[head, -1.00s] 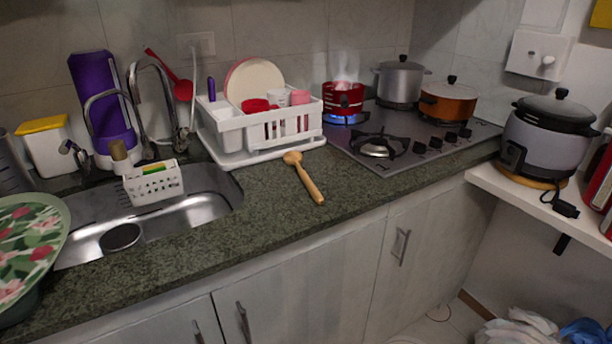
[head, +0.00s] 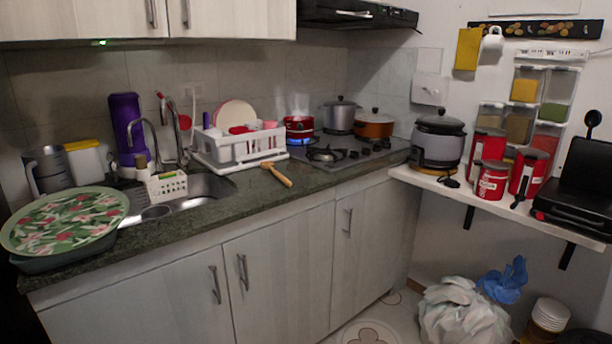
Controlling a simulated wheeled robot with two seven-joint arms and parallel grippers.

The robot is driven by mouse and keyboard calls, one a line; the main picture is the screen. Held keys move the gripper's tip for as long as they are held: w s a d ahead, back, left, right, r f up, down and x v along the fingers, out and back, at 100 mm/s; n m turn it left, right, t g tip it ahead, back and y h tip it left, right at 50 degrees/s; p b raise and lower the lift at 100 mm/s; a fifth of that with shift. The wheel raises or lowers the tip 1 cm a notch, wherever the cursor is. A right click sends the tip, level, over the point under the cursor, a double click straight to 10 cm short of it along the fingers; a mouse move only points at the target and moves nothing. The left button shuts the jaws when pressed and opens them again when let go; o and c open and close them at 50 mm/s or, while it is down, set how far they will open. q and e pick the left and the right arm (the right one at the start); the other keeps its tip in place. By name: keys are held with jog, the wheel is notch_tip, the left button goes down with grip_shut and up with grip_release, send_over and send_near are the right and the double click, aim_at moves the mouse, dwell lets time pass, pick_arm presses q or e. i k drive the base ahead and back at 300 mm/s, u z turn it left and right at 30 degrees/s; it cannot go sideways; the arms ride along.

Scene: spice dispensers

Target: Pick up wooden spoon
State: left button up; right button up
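The wooden spoon (head: 277,174) lies on the dark green stone counter (head: 238,194), in front of the white dish rack and left of the stove. Its round bowl end points to the back left and its handle points toward the counter's front edge. Nothing covers it. Neither of my grippers shows in the head view.
The white dish rack (head: 238,150) stands behind the spoon. The stove (head: 345,152) has a lit burner under a steaming red pot (head: 299,131). The sink (head: 208,187) is to the left. A shelf (head: 475,197) with a rice cooker (head: 437,143) is at right. Counter around the spoon is clear.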

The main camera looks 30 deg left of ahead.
aim_at(265, 164)
jog(key=z, duration=0.5)
jog(key=i, duration=1.15)
jog(key=u, duration=0.6)
jog(key=i, duration=0.9)
jog(key=u, duration=0.95)
